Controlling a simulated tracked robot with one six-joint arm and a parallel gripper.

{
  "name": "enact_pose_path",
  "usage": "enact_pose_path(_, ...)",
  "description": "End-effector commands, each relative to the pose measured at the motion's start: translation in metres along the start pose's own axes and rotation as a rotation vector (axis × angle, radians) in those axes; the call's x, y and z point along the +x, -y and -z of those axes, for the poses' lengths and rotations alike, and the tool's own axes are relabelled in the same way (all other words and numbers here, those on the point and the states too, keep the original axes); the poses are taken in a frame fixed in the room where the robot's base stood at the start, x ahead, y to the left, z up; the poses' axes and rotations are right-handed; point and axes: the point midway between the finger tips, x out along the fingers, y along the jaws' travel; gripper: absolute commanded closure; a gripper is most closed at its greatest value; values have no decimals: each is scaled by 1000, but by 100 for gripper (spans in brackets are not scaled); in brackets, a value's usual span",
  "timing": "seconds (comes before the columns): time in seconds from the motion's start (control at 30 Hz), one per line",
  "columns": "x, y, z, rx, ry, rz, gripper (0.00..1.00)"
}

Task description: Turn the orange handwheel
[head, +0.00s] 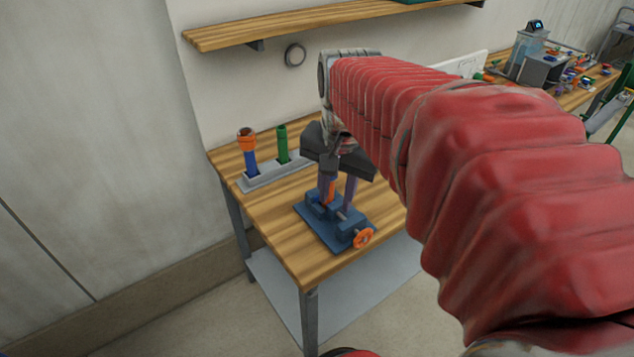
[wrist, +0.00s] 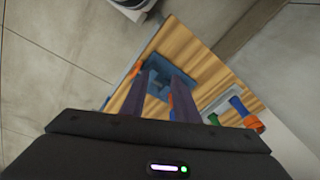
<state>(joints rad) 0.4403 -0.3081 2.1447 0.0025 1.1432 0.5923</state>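The orange handwheel (head: 363,238) sits on the near right side of a blue fixture (head: 318,228) on the wooden bench. In the wrist view a small orange patch, apparently the handwheel (wrist: 136,69), shows at the left edge of the blue fixture (wrist: 153,66). My gripper (head: 337,204) points down over the fixture, behind and to the left of the handwheel. In the wrist view my gripper (wrist: 160,82) has its two purple fingers apart, with the fixture visible between them. An orange strip shows beside one finger; I cannot tell what it belongs to.
A grey holder (head: 262,178) with a blue, orange-topped tool (head: 249,155) and a green tool (head: 282,144) stands at the bench's back left. A wooden shelf (head: 270,27) hangs above. The bench front (head: 285,245) left of the fixture is clear.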

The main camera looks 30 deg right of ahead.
Motion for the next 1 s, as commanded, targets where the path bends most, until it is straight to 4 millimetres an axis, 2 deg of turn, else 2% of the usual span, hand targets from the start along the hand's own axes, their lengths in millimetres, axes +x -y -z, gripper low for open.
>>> enact_pose_path(0.03,4,-8,14,84,20,-22,72)
enact_pose_path(0.1,6,-18,31,197,44,-49,72)
enact_pose_path(0.2,11,-32,50,338,73,-83,72)
enact_pose_path(0.33,15,-45,67,462,97,-113,72)
enact_pose_path(0.8,17,-50,72,511,107,-125,72)
enact_pose_path(1.0,28,-51,70,510,108,-125,72)
